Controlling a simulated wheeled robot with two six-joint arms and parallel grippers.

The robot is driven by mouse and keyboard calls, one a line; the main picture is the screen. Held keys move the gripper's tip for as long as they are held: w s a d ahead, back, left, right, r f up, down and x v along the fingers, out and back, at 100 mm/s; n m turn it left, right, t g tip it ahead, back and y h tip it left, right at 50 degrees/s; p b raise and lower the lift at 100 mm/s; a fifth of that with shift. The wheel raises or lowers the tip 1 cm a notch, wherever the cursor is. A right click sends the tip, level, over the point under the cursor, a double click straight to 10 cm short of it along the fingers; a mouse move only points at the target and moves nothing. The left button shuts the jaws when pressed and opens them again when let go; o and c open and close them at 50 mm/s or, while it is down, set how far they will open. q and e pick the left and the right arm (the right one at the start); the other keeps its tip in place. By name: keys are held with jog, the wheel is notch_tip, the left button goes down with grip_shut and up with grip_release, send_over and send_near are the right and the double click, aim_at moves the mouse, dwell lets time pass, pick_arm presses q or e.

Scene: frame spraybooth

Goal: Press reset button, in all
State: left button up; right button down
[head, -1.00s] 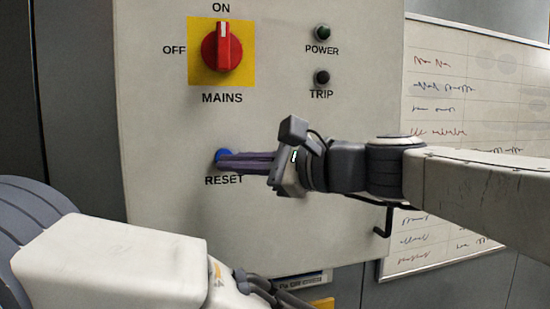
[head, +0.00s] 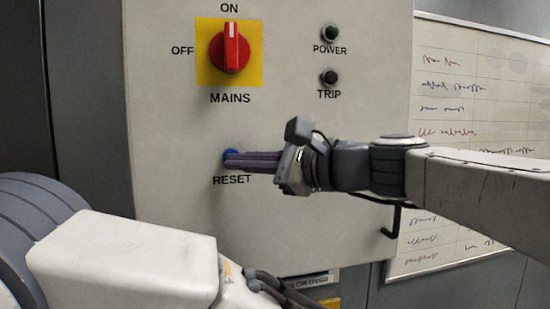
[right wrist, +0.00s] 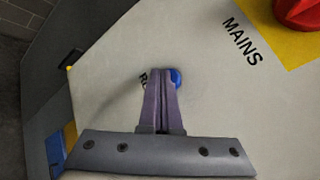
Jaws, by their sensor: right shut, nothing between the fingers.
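The blue reset button (head: 231,154) sits above the RESET label on a pale grey panel (head: 300,225). My right gripper (head: 226,160) is shut and empty, its purple fingers pointing at the button and covering part of it. In the right wrist view the fingertips (right wrist: 160,72) overlap the left side of the blue button (right wrist: 176,78). I cannot tell whether they touch it or whether it is pushed in. My left gripper is out of view; only part of my left arm shows at the lower left.
The red mains switch (head: 230,50) on its yellow plate points up to ON. The power lamp (head: 330,34) is dark green and the trip lamp (head: 329,77) dark. A black hooked handle (head: 394,220) juts at the panel's right edge, before a whiteboard (head: 465,95).

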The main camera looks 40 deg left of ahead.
jog(key=shift+w+a, duration=0.15)
jog(key=shift+f, duration=0.1)
dwell(0.5)
jog(key=shift+s+d+b, duration=0.6)
jog(key=shift+d, duration=0.1)
jog(key=shift+d, duration=0.1)
jog(key=s+d+b, duration=0.2)
jog(key=s+d, duration=0.1)
jog(key=shift+s+d, duration=0.1)
jog(key=shift+d, duration=0.2)
dwell(0.7)
